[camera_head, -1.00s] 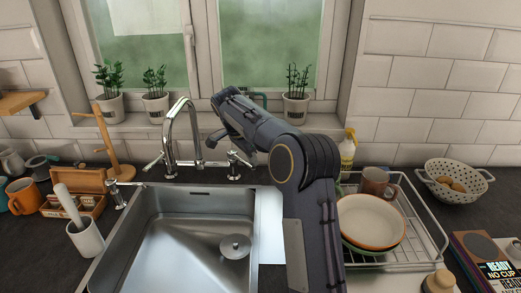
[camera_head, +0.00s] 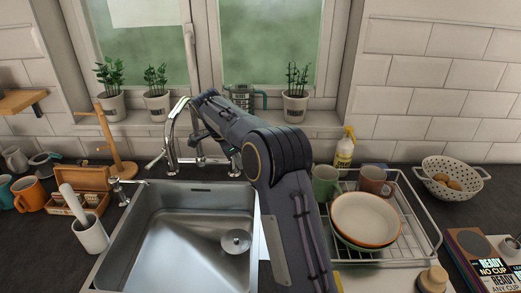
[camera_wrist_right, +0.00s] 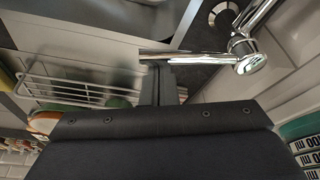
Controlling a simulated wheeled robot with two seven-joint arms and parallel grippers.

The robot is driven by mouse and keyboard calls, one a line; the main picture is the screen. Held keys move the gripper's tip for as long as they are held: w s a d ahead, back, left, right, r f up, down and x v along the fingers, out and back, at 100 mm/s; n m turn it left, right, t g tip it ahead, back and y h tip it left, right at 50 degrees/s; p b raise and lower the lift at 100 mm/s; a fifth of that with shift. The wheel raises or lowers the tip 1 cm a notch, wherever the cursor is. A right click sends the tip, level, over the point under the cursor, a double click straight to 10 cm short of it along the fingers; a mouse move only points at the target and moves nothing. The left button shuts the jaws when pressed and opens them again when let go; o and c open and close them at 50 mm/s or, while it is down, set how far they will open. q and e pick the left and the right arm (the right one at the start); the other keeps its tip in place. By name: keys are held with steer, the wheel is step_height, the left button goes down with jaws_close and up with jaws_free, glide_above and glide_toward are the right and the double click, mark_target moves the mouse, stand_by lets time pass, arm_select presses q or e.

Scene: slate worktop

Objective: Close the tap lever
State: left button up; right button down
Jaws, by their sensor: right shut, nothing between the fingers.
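My left gripper is out of view.
The steel sink (camera_head: 160,238) is in front of the tap. A dish rack (camera_head: 425,225) with bowls and mugs is to the right. Potted plants (camera_head: 296,105) and a glass press (camera_head: 240,97) stand on the windowsill behind. A wooden mug stand (camera_head: 122,160) is to the left.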

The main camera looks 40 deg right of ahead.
stand_by(0.3)
steer(key=s+a+r+b, duration=0.3)
steer(key=s+a+r, duration=0.5)
steer(key=s+r, duration=0.3)
steer(key=shift+s+r, duration=0.3)
steer(key=shift+r, duration=0.7)
